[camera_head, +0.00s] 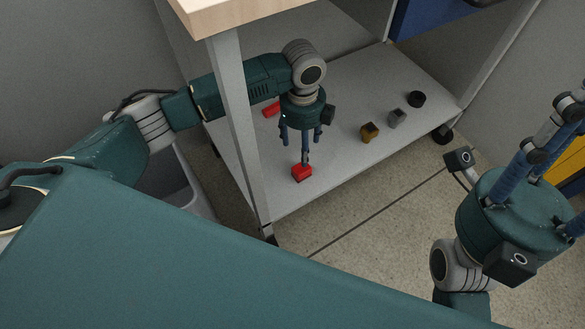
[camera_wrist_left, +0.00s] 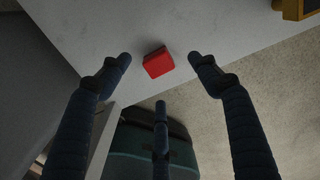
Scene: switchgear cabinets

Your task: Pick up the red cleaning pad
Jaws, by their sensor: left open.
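A small red block-like pad (camera_head: 302,173) lies on the grey lower shelf near its front edge. It also shows in the left wrist view (camera_wrist_left: 158,64), lying between the spread fingers. My left gripper (camera_head: 303,153) is open, pointing down just above this pad, with nothing held. In the left wrist view the fingertips (camera_wrist_left: 160,78) stand apart around the pad. A second red item (camera_head: 271,110) lies farther back on the shelf, beside my left arm. My right gripper (camera_head: 548,150) is at the right edge, pointing up, its fingertips partly cut off.
A brown block (camera_head: 369,132), a grey block (camera_head: 397,118) and a black round item (camera_head: 416,99) stand farther right on the shelf (camera_head: 345,170). A table leg (camera_head: 238,135) rises left of my gripper. A wooden top (camera_head: 235,12) overhangs above. A grey bin (camera_head: 180,190) stands left.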

